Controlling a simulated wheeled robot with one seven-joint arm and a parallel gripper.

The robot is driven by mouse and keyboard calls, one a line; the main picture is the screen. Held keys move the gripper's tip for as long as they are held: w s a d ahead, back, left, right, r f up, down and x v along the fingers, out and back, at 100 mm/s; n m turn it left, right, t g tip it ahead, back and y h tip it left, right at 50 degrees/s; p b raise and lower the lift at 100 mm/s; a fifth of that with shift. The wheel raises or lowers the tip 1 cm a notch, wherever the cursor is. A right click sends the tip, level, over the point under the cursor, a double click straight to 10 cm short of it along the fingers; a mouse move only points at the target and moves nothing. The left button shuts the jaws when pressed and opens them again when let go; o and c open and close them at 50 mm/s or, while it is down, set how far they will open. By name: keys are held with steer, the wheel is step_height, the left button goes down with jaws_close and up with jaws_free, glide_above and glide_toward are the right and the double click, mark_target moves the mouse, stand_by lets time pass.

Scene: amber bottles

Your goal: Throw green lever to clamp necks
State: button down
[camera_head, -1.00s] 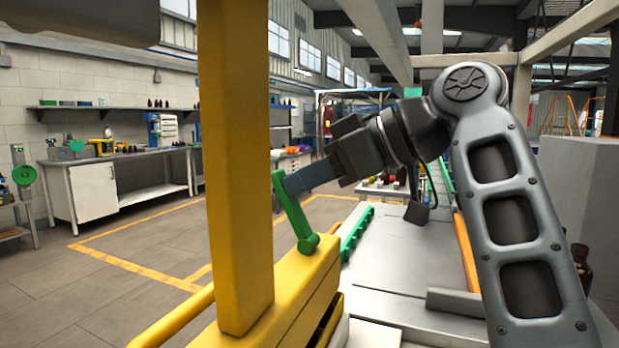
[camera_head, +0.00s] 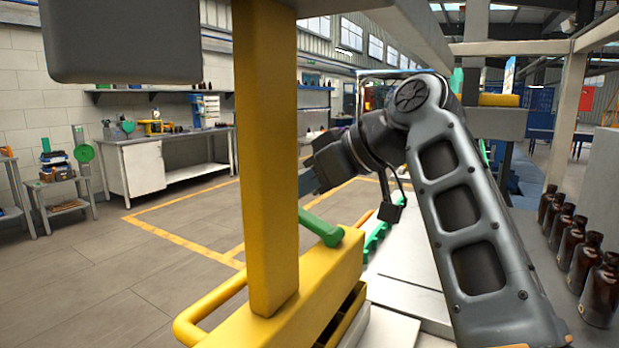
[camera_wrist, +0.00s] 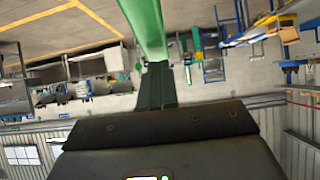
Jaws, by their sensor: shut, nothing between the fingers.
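The green lever (camera_head: 322,228) is hinged on top of the yellow frame (camera_head: 325,268). It leans low to the left, its far end hidden behind the yellow post. My gripper (camera_head: 304,184) is just above the lever, its fingertips partly behind the post. In the wrist view the lever (camera_wrist: 146,25) runs down to the tips of my shut fingers (camera_wrist: 157,68); I cannot tell whether they touch. Nothing is held between the fingers. Several amber bottles (camera_head: 572,250) stand in a row at the right. A green notched strip (camera_head: 375,242) lies beyond the frame, partly hidden.
The yellow post (camera_head: 265,150) stands close in front and blocks part of the view. A yellow rail (camera_head: 212,308) curves out at lower left. A white workbench (camera_head: 140,168) is at the back left. The floor (camera_head: 100,262) between is clear.

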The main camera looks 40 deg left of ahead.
steer(key=shift+s+a+f, duration=0.1)
steer(key=shift+a+f, duration=0.15)
steer(key=shift+a+f, duration=0.1)
steer(key=shift+f, duration=0.1)
stand_by(0.3)
steer(key=b+v, duration=0.1)
steer(key=v, duration=0.7)
steer(key=shift+r, duration=0.2)
